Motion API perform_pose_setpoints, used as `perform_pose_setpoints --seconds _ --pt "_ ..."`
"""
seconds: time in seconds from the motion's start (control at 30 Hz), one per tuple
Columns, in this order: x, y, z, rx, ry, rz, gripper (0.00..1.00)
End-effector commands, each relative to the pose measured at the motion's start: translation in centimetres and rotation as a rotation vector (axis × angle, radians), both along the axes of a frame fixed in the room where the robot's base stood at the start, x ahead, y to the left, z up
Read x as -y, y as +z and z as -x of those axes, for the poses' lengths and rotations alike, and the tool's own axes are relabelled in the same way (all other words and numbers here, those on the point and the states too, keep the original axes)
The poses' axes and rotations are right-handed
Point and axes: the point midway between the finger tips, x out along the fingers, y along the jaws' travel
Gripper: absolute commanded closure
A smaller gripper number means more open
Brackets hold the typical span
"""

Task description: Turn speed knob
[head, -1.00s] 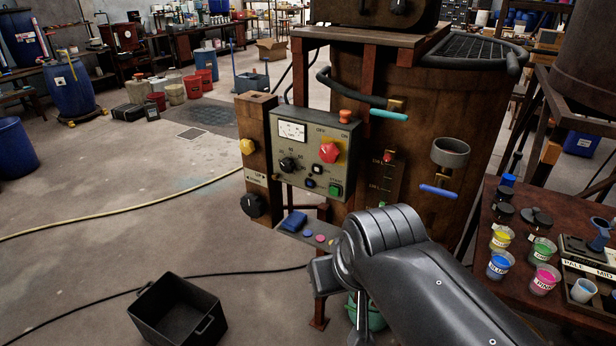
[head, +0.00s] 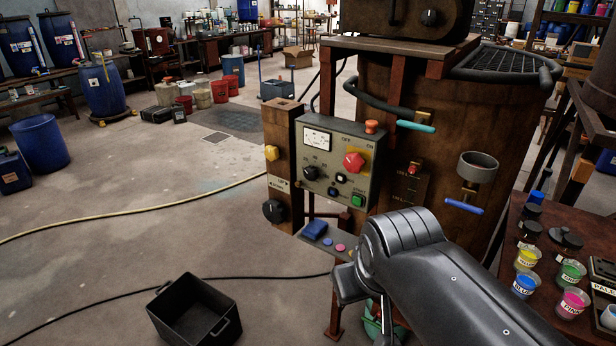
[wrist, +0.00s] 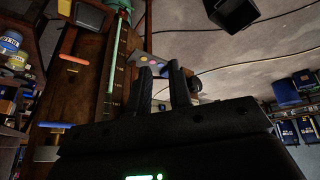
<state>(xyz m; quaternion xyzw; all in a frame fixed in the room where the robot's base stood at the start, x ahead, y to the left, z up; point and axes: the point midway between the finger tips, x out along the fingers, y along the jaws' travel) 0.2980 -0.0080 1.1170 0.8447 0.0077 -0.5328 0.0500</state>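The grey control panel (head: 327,160) is fixed to the front of the rusty brown vat (head: 430,110). A black knob (head: 310,173) with scale marks around it sits at the panel's left; its label is too small to read. A red OFF/ON switch (head: 353,162) is to its right, and a green button (head: 357,200) is at the lower right. Another black knob (head: 273,210) is low on the wooden post. My arm crosses the lower right of the head view and hides my gripper. In the wrist view my gripper (wrist: 161,70) has its fingers apart, with nothing seen between them.
A black bin (head: 195,310) stands on the floor. A table with paint cups (head: 571,303) is at the right. Floor at the left is mostly clear, with hoses across it.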

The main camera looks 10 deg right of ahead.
Motion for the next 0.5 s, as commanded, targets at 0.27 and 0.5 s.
perform_pose_setpoints --seconds 0.27,0.5 --pt "3.0 -1.9 -4.9 -0.217 0.310 0.360 0.58" --pt "4.8 -3.0 -10.7 -0.406 0.603 0.723 0.41"
